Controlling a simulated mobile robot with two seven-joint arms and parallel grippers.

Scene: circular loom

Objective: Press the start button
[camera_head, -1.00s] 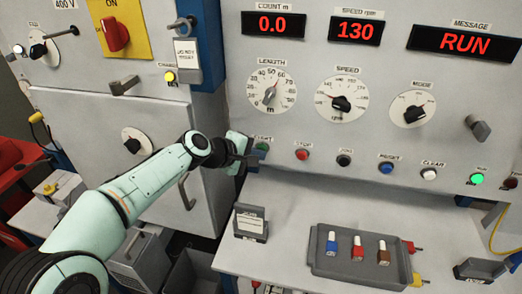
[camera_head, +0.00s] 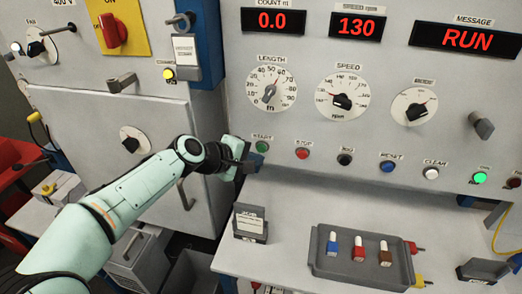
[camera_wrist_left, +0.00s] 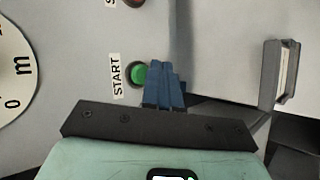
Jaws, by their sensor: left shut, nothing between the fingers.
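The green start button (camera_head: 262,147) is on the grey control panel, at the left end of the button row. It also shows in the left wrist view (camera_wrist_left: 139,74), beside its START label (camera_wrist_left: 116,74). My left gripper (camera_head: 256,162) is shut and empty, its blue fingertips (camera_wrist_left: 162,85) just beside and below the button. I cannot tell whether they touch it. The message display (camera_head: 466,37) reads RUN, the count display (camera_head: 273,22) 0.0 and the speed display (camera_head: 357,26) 130. A lamp (camera_head: 480,178) at the right glows green. My right gripper is not in view.
The red stop button (camera_head: 302,153) and several other buttons run to the right. Dials, including the length dial (camera_head: 270,87), sit above. A shelf below holds a grey tray (camera_head: 325,262) with coloured pieces and a small label stand (camera_head: 250,224).

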